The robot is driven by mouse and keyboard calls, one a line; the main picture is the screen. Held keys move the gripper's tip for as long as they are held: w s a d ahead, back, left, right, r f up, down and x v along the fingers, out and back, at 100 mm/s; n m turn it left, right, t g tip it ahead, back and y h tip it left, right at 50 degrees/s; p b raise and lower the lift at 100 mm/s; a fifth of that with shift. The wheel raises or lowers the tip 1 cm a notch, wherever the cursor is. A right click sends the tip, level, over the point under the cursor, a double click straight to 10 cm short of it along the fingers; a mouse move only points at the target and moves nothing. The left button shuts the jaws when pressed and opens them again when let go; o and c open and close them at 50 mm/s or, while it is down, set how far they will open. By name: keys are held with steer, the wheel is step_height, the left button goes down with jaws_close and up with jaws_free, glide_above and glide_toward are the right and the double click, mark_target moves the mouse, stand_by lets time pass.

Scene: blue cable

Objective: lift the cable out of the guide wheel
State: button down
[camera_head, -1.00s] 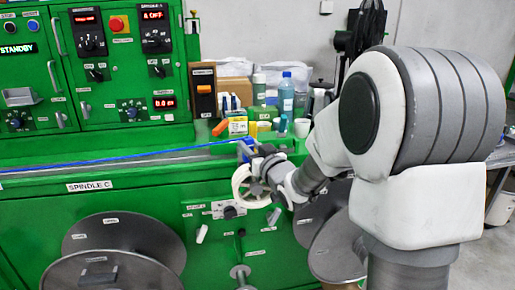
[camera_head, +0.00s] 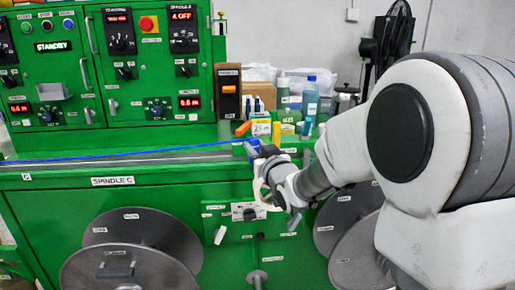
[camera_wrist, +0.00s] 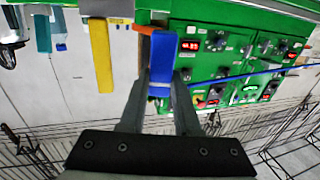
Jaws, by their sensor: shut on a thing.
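The blue cable (camera_head: 130,157) runs nearly level along the top of the green machine, from the left edge toward my gripper (camera_head: 254,148). In the wrist view my gripper (camera_wrist: 161,88) has its fingers closed around a thick blue piece (camera_wrist: 161,62) that appears to be the cable close up. A thin blue stretch of cable (camera_wrist: 240,78) runs off to the right there. The cream guide wheel (camera_head: 259,193) is just below my gripper in the head view, on the machine's front. My wrist hides much of it. I cannot tell whether the cable touches its groove.
Bottles and small boxes (camera_head: 290,115) stand behind my gripper on the machine top. An orange-switched control box (camera_head: 228,92) rises to their left. Large grey reels (camera_head: 140,235) sit low on the front. Control panels (camera_head: 140,50) stand at the back left.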

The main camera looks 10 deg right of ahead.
steer(key=s+a+f+b, duration=0.1)
steer(key=s+a+b, duration=0.2)
steer(key=s+b, duration=0.1)
steer(key=shift+s, duration=0.75)
stand_by(0.5)
stand_by(0.4)
